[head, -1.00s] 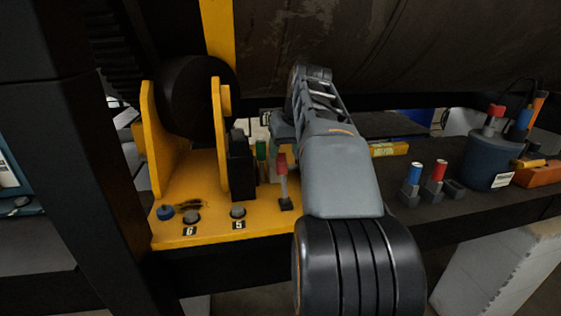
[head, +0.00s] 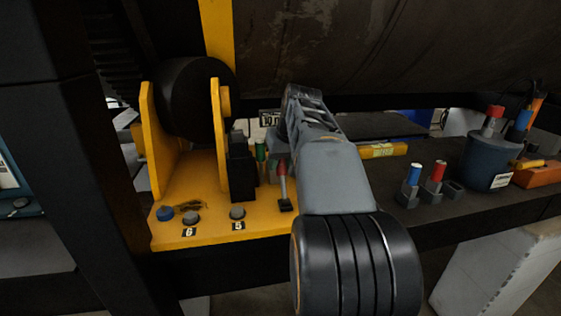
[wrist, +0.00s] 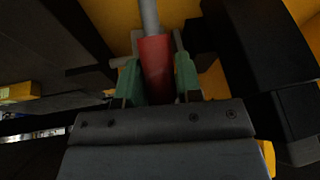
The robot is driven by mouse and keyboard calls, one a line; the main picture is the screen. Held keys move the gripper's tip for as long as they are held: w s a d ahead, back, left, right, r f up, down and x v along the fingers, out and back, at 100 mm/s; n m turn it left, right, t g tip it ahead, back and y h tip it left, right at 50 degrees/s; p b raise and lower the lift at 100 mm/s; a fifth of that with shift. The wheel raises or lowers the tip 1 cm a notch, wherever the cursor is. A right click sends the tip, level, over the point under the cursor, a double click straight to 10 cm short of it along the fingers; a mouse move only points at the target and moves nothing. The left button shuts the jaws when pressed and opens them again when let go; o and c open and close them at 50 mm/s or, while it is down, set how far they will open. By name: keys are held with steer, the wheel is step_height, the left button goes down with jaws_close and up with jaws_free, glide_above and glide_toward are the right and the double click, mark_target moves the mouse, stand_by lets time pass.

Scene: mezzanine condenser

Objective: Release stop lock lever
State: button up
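A lever with a red handle (head: 282,168) and a grey stem stands on the yellow plate (head: 190,232), right of a black block. In the wrist view the red handle (wrist: 157,68) sits between the two green finger pads of my gripper (wrist: 160,80). The pads lie close against both sides of the handle, so my gripper looks shut on it. The grey stem runs away from the handle towards the yellow plate. In the head view my arm hides most of the gripper, and the handle's top end is partly covered.
Yellow brackets (head: 219,135) hold a black roller. Knobs sit at the plate's front. Red and blue handled pieces, a blue pot (head: 487,160) and a yellow box lie at right.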

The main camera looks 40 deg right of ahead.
jaws_close()
